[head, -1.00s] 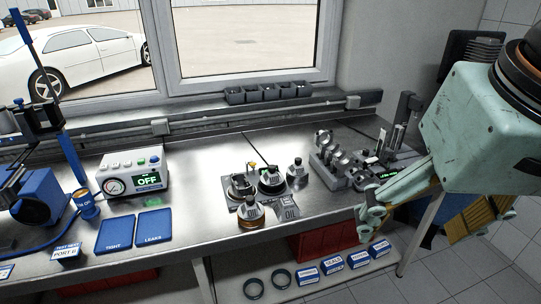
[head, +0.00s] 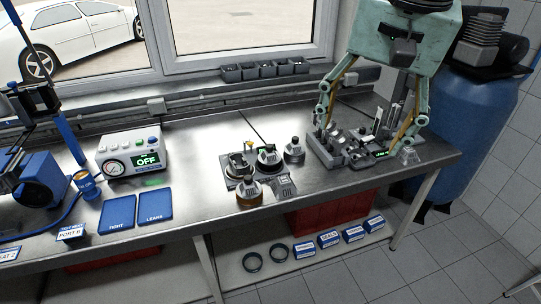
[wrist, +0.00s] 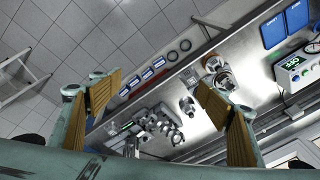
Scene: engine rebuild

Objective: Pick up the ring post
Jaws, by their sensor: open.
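My gripper (head: 368,130) is open, its two fingers spread wide around a grey fixture (head: 325,159) at the right end of the bench. The fixture carries several small grey parts and upright pieces. A tall light piece (head: 378,121) stands between the fingers. I cannot tell for sure which of these is the ring post. In the wrist view my gripper (wrist: 153,88) holds nothing, and the fixture's parts (wrist: 160,122) show between and beyond the fingers.
A display box reading OFF (head: 135,152) and blue mats (head: 155,204) lie further left. A window and a row of bins (head: 265,69) are behind. A blue tank (head: 465,125) stands at right.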

